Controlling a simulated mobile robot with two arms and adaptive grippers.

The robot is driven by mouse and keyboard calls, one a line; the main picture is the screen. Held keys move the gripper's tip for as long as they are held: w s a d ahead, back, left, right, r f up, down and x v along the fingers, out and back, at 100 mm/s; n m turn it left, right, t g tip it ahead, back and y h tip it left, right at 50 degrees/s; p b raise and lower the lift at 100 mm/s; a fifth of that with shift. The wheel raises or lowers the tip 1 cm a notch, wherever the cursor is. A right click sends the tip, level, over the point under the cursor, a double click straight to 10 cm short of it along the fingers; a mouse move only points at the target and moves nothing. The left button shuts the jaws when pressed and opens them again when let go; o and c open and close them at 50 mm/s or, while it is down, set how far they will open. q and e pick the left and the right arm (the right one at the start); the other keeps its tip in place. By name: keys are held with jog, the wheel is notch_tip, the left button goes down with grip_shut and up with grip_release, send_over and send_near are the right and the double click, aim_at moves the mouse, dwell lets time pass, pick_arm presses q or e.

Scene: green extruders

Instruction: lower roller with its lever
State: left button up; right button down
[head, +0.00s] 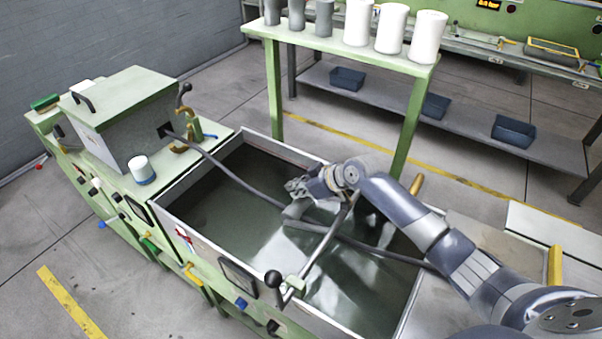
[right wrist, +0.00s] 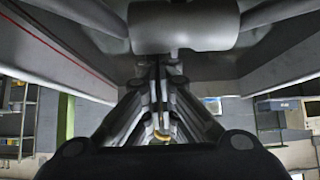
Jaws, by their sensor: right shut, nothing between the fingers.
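The roller is a grey cylinder (right wrist: 183,25) at the top of the right wrist view, just beyond my fingertips. In the head view, grey parts near it are partly hidden by my arm. My right gripper (head: 298,187) is shut and empty above the tank, away from the knob; its fingers meet in the right wrist view (right wrist: 160,72). My left gripper is not in view.
The open tank (head: 183,220) holds dark liquid. A long dark strand (head: 232,177) crosses it from the green extruder box (head: 125,110). A green table (head: 300,48) with white and grey cylinders stands behind. A yellow-topped post (head: 416,185) is close to my right arm.

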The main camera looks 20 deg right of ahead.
jog(key=shift+f+g+h+p, duration=0.4)
jog(key=shift+f+g, duration=0.1)
jog(key=shift+f, duration=0.4)
jog(key=shift+s+d+f+g+h, duration=0.15)
jog(key=shift+f+g+h, duration=0.2)
jog(key=shift+f, duration=0.25)
jog(key=shift+s+d+f+g+h, duration=0.15)
jog(key=shift+f+g+h, duration=0.1)
jog(key=shift+f+g, duration=0.25)
jog(key=shift+a+p, duration=0.1)
jog(key=shift+p, duration=0.2)
